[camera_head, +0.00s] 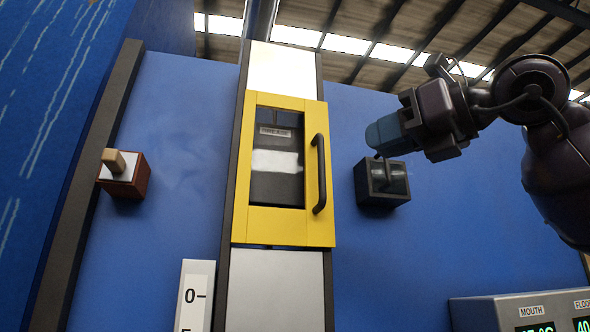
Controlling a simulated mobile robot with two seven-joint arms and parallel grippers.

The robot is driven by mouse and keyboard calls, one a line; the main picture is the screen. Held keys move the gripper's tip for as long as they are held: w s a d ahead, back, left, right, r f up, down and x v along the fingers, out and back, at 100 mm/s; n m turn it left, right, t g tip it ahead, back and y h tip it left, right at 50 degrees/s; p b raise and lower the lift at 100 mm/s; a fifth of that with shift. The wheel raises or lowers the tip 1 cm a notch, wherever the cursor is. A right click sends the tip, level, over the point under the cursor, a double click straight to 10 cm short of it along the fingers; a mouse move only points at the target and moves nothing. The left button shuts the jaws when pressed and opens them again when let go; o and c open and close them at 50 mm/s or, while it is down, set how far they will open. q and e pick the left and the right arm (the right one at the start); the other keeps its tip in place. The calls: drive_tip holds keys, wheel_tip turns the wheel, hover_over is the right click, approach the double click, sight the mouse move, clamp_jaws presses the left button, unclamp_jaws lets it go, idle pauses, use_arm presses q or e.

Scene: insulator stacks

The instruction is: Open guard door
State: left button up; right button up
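The guard door (285,226) is a yellow frame with a dark window, set on a tall grey column in the middle of the head view. It looks closed against the column. Its black bar handle (319,174) runs upright along the right side of the door. My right gripper (384,136) comes in from the right, its blue fingertips pointing left toward the handle. A gap of blue wall shows between the fingertips and the handle in the picture. The fingers overlap from this angle, so their opening is hidden. My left gripper is not in view.
A dark box (382,190) juts from the blue wall just below my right gripper. A red-brown box with a wooden peg (124,172) is on the left. A white scale plate (193,298) stands low beside the column. A display panel (525,308) is at bottom right.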

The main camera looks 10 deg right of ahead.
drive_tip(key=p, duration=0.2)
hover_over(322, 195)
drive_tip(key=d, duration=0.1)
drive_tip(key=shift+s+r, duration=0.2)
drive_tip(key=shift+s, duration=0.1)
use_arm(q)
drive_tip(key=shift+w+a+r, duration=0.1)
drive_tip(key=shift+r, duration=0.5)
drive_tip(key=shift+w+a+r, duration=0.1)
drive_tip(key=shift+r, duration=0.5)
use_arm(e)
drive_tip(key=shift+w+a+f, duration=0.1)
drive_tip(key=shift+w+a, duration=0.25)
drive_tip(key=shift+w, duration=0.25)
clamp_jaws()
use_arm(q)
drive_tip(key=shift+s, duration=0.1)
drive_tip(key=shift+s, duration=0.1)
